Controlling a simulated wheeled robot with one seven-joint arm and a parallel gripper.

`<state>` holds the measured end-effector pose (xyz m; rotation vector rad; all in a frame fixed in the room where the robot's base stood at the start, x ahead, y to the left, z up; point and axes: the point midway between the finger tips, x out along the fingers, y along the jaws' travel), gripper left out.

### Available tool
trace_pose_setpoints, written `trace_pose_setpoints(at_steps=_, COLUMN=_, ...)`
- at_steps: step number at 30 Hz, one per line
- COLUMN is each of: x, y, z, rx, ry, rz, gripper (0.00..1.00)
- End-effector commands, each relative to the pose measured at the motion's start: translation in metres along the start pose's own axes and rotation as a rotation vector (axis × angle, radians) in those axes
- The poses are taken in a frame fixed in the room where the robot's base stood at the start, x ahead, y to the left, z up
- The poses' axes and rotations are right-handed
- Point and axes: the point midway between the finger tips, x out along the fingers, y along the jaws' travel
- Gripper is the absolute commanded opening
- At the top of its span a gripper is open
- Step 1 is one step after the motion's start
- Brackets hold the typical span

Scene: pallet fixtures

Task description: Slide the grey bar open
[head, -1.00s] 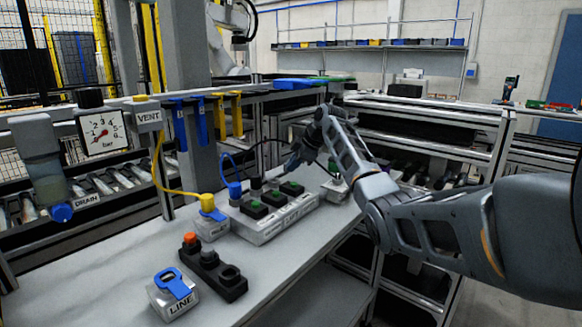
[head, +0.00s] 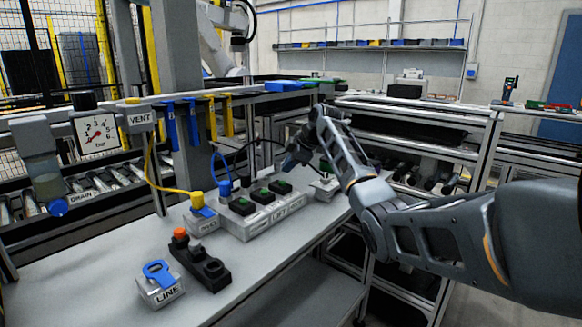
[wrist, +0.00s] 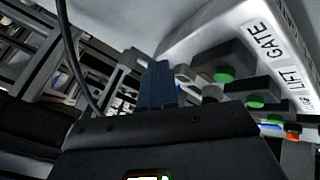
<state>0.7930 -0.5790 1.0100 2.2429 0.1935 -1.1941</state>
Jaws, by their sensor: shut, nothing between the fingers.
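My gripper (head: 289,163) is at the far end of the bench, beside and above the right end of the silver button box (head: 262,224). In the wrist view its fingers (wrist: 158,84) are together with nothing seen between them. The box, lettered LIFT and GATE (wrist: 268,42), fills the upper right there, tilted, with dark blocks and green buttons close to the fingers. I cannot pick out with certainty which part is the grey bar; the arm and gripper hide some of the far end.
A small grey box (head: 325,190) stands right of the gripper, with a dark cable looping nearby. A LINE box (head: 160,286), a black button strip (head: 201,262) and a yellow-plugged box (head: 202,219) stand nearer. A gauge (head: 97,132) hangs at left.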

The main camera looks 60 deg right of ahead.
Motion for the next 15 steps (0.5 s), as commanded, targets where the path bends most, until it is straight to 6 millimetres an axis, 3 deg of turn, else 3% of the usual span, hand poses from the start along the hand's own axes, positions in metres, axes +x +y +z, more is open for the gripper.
trace_pose_setpoints(at_steps=15, x=-0.07, y=-0.001, z=0.0, rx=-0.001, ry=-0.001, rz=0.0, gripper=0.0)
